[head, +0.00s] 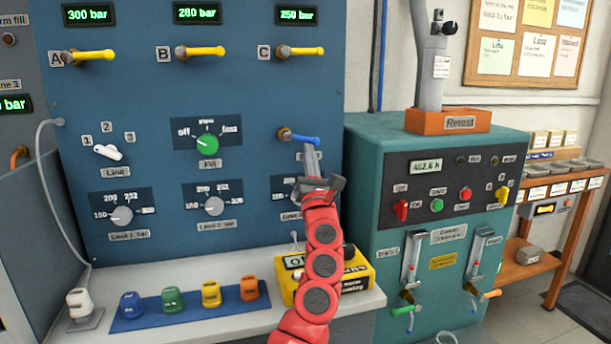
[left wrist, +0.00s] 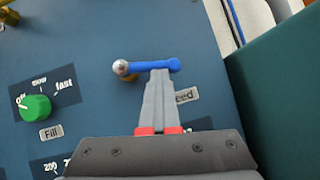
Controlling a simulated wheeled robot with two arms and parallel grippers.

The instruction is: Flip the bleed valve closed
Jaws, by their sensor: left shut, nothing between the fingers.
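The bleed valve has a blue lever (head: 303,139) on a metal pivot, low on the right of the blue panel. The lever points right and lies nearly level. In the left wrist view the blue lever (left wrist: 150,66) runs right from its round metal pivot, above a partly hidden label (left wrist: 187,95) ending in "eed". My left gripper (head: 309,148) is shut and empty. Its fingertips (left wrist: 160,74) are just below the lever, toward its free end. I cannot tell whether they touch it. My right gripper is not in view.
A green Fill knob (head: 207,145) is left of the valve. Yellow levers A (head: 90,55), B (head: 206,51) and C (head: 306,51) sit above. A ledge below holds a yellow box (head: 357,275) and several coloured plugs. A teal cabinet (head: 360,200) stands right of the panel.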

